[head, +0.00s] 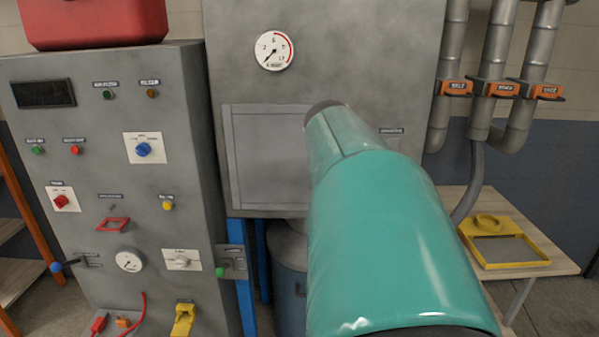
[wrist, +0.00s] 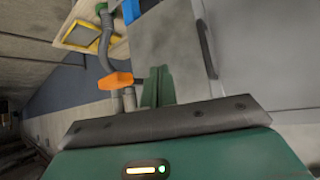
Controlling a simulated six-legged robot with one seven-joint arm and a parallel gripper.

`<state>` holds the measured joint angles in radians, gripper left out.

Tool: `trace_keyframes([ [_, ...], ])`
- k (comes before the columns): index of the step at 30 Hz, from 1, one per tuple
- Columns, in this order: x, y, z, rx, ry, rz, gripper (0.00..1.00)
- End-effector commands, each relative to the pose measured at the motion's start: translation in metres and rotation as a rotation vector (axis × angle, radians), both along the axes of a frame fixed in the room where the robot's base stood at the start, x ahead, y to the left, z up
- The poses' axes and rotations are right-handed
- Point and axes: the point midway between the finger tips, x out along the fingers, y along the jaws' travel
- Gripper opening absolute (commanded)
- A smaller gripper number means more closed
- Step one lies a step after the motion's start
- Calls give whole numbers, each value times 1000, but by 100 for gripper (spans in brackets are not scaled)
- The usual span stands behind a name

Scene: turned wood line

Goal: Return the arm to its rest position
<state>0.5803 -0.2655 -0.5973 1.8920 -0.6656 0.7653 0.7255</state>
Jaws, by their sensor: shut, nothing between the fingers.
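My teal arm (head: 390,225) reaches forward from the lower right of the head view, in front of a grey cabinet (head: 350,50). Its dark far end lies over the right part of the cabinet's door panel (head: 268,160). I cannot tell whether it touches the panel. My gripper is hidden behind the arm in that view. In the wrist view, my gripper (wrist: 158,84) shows as narrow green fingers beyond a dark bar, shut with nothing held. The grey cabinet also shows in the wrist view (wrist: 165,40), close beyond the fingers.
A grey control console (head: 90,190) with knobs, lamps and a gauge stands at left, a red box (head: 95,20) on top. Grey pipes with orange valve handles (head: 500,88) hang at right. Below them a wooden table (head: 545,225) bears a yellow tray (head: 472,240).

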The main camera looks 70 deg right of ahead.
Motion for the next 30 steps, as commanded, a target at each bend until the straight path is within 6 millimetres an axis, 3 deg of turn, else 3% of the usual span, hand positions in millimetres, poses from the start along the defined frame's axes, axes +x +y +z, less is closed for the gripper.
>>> trace_keyframes([
  [6, -10, 15, 15, 0, 0, 0, 0],
  [17, -7, 21, 15, 5, 0, 13, 0],
  [20, 17, 34, 8, 25, -1, 81, 0],
  [23, 58, 64, -5, 63, -2, 212, 0],
  [27, 125, 131, -27, 125, 12, 459, 0],
  [30, 162, 187, -43, 166, 33, 642, 0],
])
